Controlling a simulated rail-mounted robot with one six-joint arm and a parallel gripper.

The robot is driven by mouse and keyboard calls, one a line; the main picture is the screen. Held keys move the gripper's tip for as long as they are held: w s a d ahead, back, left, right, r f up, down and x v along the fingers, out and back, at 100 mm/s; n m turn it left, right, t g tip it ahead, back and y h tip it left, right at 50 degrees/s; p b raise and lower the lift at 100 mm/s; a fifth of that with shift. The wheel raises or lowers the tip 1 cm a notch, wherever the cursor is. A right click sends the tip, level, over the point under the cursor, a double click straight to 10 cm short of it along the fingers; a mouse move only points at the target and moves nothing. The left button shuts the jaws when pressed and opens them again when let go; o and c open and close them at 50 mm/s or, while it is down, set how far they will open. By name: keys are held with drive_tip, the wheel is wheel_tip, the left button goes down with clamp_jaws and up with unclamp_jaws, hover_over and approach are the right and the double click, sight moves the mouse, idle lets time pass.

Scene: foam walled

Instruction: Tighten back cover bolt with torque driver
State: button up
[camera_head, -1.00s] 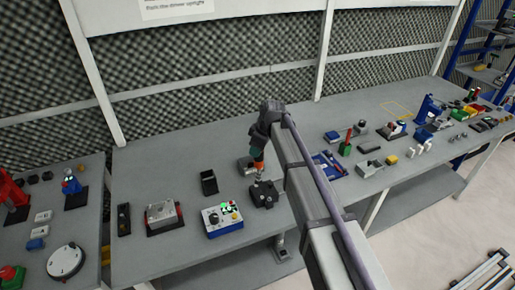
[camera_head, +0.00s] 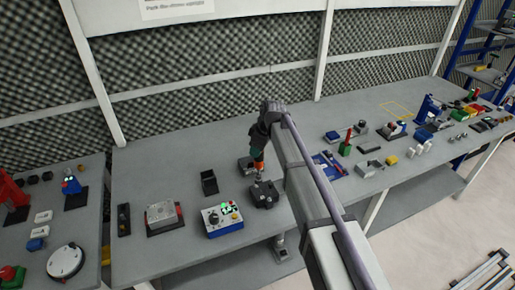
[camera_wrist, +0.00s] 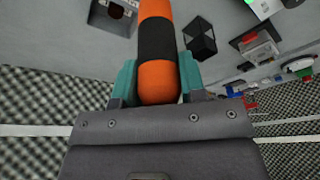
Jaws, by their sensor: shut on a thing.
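My gripper (camera_wrist: 158,82) is shut on the orange and black handle of the torque driver (camera_wrist: 156,40), with a teal finger on each side. In the head view my gripper (camera_head: 257,152) holds the driver (camera_head: 260,168) roughly upright, pointing down over a dark workpiece (camera_head: 264,196) on the bench. The driver's lower end is at or just above the workpiece; I cannot tell whether it touches. The bolt and back cover are too small or hidden to make out. The driver's tip lies outside the wrist view.
Left of the workpiece is a blue and white control box (camera_head: 224,222) with a green display. A black open holder (camera_head: 209,182) and a grey and red unit (camera_head: 163,216) stand farther left. A grey block (camera_head: 246,164) sits behind the driver. A blue tray (camera_head: 329,165) lies beyond my arm.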

drive_tip(key=shift+f+b, duration=0.9)
idle(2.4)
drive_tip(key=shift+r, duration=0.1)
drive_tip(key=shift+r+p, duration=2.4)
drive_tip(key=shift+p, duration=0.15)
drive_tip(key=shift+r, duration=0.1)
